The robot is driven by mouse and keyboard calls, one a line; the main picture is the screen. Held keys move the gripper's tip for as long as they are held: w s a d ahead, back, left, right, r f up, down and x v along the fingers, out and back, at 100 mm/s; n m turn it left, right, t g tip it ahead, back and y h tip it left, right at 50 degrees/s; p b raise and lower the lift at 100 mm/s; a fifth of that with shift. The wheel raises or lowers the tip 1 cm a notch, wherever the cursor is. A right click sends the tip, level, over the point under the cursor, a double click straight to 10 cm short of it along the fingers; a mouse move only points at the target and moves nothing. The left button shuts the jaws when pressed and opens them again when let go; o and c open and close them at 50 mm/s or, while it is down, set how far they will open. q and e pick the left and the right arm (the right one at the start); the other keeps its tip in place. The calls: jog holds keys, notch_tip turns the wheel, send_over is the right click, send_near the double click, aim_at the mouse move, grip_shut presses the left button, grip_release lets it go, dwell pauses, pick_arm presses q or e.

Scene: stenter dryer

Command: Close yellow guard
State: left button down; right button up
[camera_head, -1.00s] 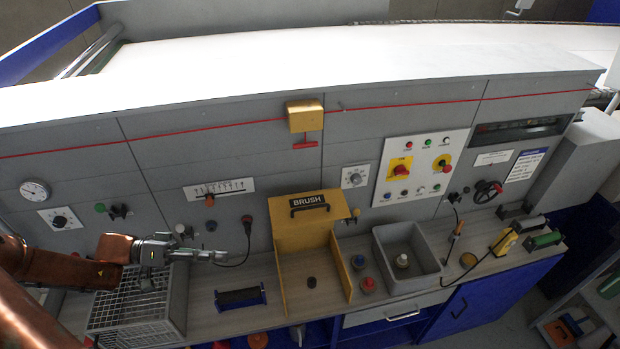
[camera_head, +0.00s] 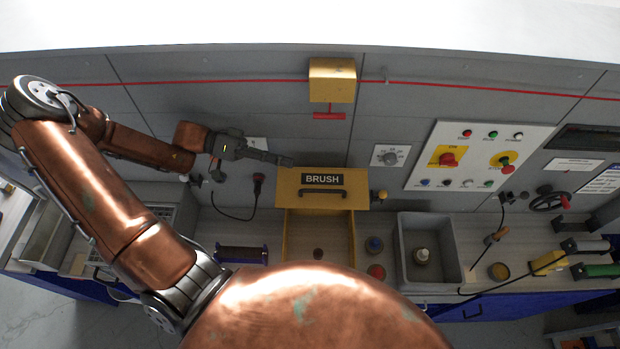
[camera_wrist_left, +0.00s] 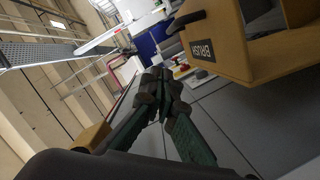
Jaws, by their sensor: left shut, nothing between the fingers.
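The yellow guard (camera_head: 350,198), labelled BRUSH, has a dark handle (camera_head: 321,192) and stands raised above an open yellow-sided bay on the bench. Inside the bay a small dark knob (camera_head: 318,253) shows. My left gripper (camera_head: 288,161) is shut and empty, just above and left of the guard's upper left corner; I cannot tell whether it touches. In the left wrist view the guard (camera_wrist_left: 262,58) fills the upper right, and the shut fingers (camera_wrist_left: 160,80) point past its left side. My right gripper is not in view.
A yellow box with a red T-shaped pull (camera_head: 328,115) hangs on the wall above the guard. A grey bin (camera_head: 402,262) and small knobs stand right of the bay. A brush block (camera_head: 242,254) lies left. A black cable (camera_head: 235,218) hangs below my left gripper.

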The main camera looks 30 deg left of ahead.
aim_at(321, 202)
pick_arm(q)
jog(key=w+d+b, duration=0.1)
jog(key=w+d+f, duration=0.1)
jog(key=d, duration=0.1)
jog(key=w+d+f+b, duration=0.1)
jog(key=d, duration=0.1)
jog(key=shift+w+b, duration=0.25)
jog(key=shift+b, duration=0.05)
jog(key=shift+d, duration=0.6)
jog(key=shift+s+d+f, duration=0.25)
jog(key=shift+s+f, duration=0.05)
jog(key=shift+s, duration=0.3)
jog(key=shift+s+d+f, duration=0.2)
jog(key=shift+s+f, duration=0.1)
jog(key=shift+s, duration=0.25)
jog(key=shift+s+f, duration=0.15)
jog(key=shift+f, duration=0.05)
jog(key=shift+d+f, duration=0.1)
jog(key=shift+f, duration=0.15)
jog(key=shift+s+d, duration=0.1)
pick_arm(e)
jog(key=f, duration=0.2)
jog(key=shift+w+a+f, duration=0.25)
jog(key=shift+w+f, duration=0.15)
